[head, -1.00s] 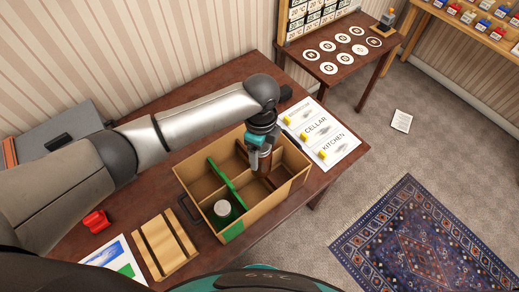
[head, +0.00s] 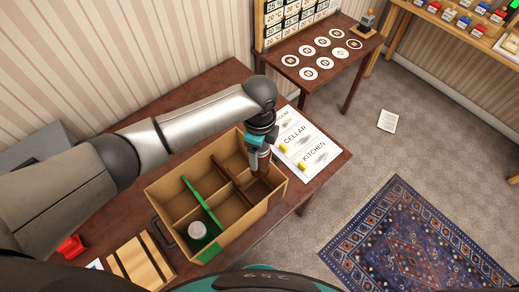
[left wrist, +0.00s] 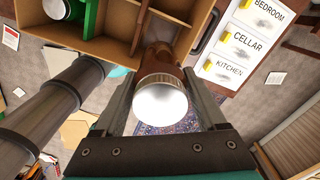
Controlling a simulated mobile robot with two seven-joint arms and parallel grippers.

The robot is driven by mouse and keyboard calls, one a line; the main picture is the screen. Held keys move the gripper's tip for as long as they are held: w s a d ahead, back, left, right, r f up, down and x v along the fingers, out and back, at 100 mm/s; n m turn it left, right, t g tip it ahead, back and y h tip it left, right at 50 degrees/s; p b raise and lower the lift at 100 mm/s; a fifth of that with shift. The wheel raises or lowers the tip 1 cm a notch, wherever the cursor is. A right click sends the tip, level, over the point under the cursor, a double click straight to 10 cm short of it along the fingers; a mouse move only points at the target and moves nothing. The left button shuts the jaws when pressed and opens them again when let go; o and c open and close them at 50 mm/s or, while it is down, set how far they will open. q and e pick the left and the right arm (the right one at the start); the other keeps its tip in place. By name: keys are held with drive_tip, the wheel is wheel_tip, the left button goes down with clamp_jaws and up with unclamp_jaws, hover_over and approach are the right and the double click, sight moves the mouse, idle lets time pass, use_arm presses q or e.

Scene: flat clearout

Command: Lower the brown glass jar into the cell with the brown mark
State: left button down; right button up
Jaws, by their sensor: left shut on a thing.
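The brown glass jar (left wrist: 158,58) with a silver lid (left wrist: 161,102) is upright between the fingers of my left gripper (left wrist: 158,108), which is shut on it. In the head view my left gripper (head: 257,154) is at the far right part of the cardboard box (head: 240,222). The jar is mostly hidden there by the gripper, and its exact depth in the box is hard to tell. The box has green (head: 201,204) and brown (head: 232,182) dividers. The brown-marked cell (head: 258,191) is at its right end. My right gripper is not in view.
A white-lidded jar (head: 197,230) stands in the green-marked cell. Label cards (head: 304,148) with yellow pieces lie beside the box on the table. A slatted wooden piece (head: 141,262) and a red object (head: 70,247) are at the near left.

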sight(260, 168)
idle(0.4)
use_arm(q)
drive_tip(key=shift+f, duration=0.1)
drive_tip(key=shift+f+b, duration=0.4)
drive_tip(key=shift+f, duration=0.05)
drive_tip(key=shift+f+b, duration=2.8)
drive_tip(key=shift+f, duration=1.4)
wheel_tip(260, 168, down, 7)
drive_tip(key=b, duration=0.4)
drive_tip(key=shift+r+b, duration=0.2)
drive_tip(key=shift+b, duration=0.2)
drive_tip(key=shift+f+b, duration=1.9)
drive_tip(key=shift+f, duration=0.6)
